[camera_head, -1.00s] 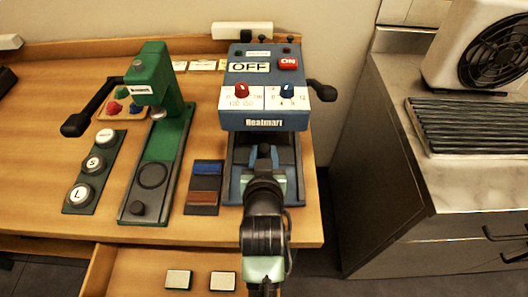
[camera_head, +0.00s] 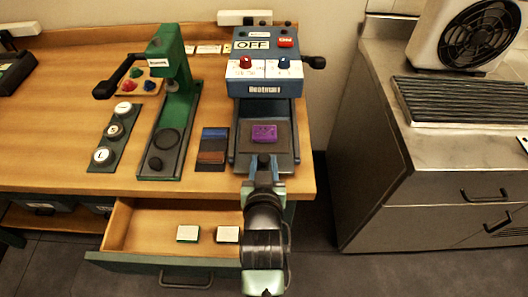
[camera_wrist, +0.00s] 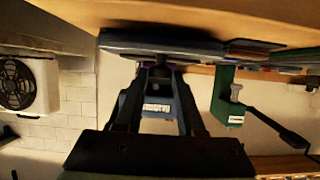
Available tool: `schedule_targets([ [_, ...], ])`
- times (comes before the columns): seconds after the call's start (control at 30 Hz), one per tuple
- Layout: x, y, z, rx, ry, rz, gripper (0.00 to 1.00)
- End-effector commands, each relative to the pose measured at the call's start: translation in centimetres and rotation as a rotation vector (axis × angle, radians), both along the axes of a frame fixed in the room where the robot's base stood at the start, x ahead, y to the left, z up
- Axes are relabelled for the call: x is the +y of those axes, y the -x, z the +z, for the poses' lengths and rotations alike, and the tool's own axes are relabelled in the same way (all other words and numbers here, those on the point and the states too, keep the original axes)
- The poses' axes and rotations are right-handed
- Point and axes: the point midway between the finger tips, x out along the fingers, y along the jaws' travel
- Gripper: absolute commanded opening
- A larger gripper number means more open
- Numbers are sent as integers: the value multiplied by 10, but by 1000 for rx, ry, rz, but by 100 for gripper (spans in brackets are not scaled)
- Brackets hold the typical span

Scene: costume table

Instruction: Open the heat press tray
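The blue heat press (camera_head: 268,70) stands at the right end of the wooden table. Its display reads OFF. Its tray (camera_head: 246,146), a dark plate, is drawn out toward me from under the head, with a purple item (camera_head: 264,133) lying on it. My gripper (camera_head: 264,172) is at the front edge of the tray. In the wrist view, the fingers of my gripper (camera_wrist: 160,78) converge around a small dark part, which looks like the tray handle. The press (camera_wrist: 158,106) shows between the fingers there. The exact contact is partly hidden.
A green press (camera_head: 176,90) with a black lever stands to the left. A red and blue pad (camera_head: 213,145) lies between the presses. An open drawer (camera_head: 150,228) below the table holds two small blocks. A metal counter (camera_head: 460,145) is at the right.

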Motion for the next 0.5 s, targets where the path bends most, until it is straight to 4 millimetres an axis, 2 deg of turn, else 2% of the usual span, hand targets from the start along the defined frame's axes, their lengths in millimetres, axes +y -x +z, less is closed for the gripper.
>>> schedule_targets([
  [0.27,0,1,2,-5,0,0,0],
  [0.3,0,1,2,-5,0,0,40],
  [0.43,0,1,2,-5,0,0,64],
  [0.5,0,1,2,-5,0,0,66],
])
